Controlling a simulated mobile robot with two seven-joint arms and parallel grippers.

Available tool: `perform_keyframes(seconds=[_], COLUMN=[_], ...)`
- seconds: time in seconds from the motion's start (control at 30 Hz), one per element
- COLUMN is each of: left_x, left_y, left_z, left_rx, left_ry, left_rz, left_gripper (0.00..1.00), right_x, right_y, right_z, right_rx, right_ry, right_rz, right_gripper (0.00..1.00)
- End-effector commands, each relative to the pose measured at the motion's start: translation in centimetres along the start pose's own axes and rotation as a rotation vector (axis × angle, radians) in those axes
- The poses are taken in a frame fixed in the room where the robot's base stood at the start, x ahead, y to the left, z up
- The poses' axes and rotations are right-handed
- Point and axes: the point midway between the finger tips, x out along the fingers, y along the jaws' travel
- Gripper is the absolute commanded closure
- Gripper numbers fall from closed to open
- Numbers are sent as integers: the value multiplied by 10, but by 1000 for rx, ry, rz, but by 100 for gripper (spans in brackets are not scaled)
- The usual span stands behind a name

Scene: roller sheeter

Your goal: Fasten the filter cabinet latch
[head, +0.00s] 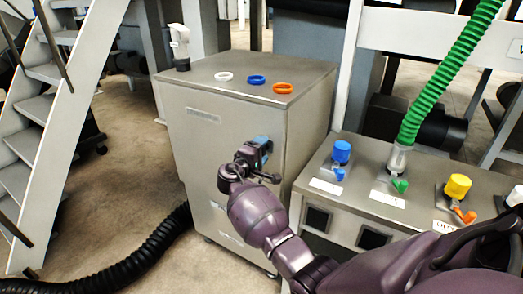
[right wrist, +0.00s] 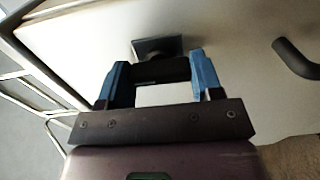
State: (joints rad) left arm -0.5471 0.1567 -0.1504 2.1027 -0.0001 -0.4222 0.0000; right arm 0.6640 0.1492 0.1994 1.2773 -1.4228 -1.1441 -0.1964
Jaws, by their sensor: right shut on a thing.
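The filter cabinet (head: 195,150) is a grey metal box with its door shut flush, as far as I can see. My right gripper (head: 260,150) is at the upper right of its front face, shut on the latch. In the right wrist view the blue fingers (right wrist: 160,75) stand on either side of the dark latch handle (right wrist: 162,70). The latch's dark square base (right wrist: 157,47) sits on the pale cabinet face (right wrist: 225,40). In the head view the gripper hides most of the latch. My left gripper is not in view.
White, blue and orange rings (head: 256,79) lie on the cabinet top. A grey bench (head: 420,200) with coloured valves and a green hose (head: 440,85) stands to the right. A black hose (head: 130,262) lies on the floor at left. A dark curved handle (right wrist: 295,58) shows in the wrist view.

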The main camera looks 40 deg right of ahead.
Motion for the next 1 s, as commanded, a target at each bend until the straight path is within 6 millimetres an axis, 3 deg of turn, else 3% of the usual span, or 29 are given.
perform_keyframes(seconds=[0.03,0.2,0.57,1.0], left_x=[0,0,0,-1], left_y=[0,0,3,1], left_z=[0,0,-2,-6], left_rx=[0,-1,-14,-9], left_ry=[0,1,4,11], left_rz=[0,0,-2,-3], left_gripper=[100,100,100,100], right_x=[0,0,-6,-79], right_y=[2,1,0,1], right_z=[0,0,0,0], right_rx=[-1,0,0,2], right_ry=[1,0,2,1], right_rz=[3,2,0,-1], right_gripper=[37,15,15,15])
